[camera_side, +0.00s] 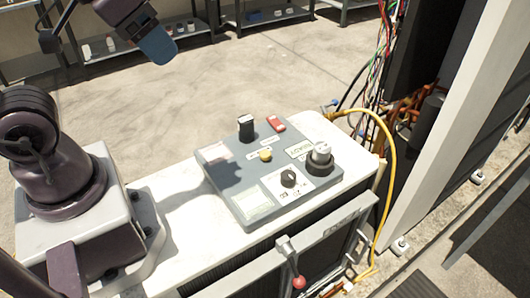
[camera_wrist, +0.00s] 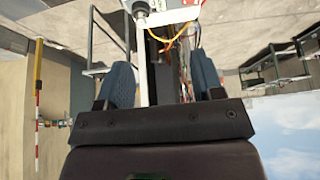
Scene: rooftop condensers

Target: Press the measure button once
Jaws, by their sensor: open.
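A grey control panel (camera_side: 222,172) lies on a white worktop, its face up. A round yellow button (camera_side: 265,155) sits near its middle beside a small label. I cannot read the labels, so I cannot tell for sure which control is the measure button. My gripper (camera_side: 157,46) is high at the upper left in the side view, well away from the panel and touching nothing. In the wrist view my gripper (camera_wrist: 163,75) shows two blue fingers spread apart with nothing held between them. The panel's controls cannot be made out there.
A yellow cable (camera_side: 391,180) loops beside the worktop (camera_side: 175,208). A tall cabinet stands at right. A red-tipped lever (camera_side: 298,282) is in front.

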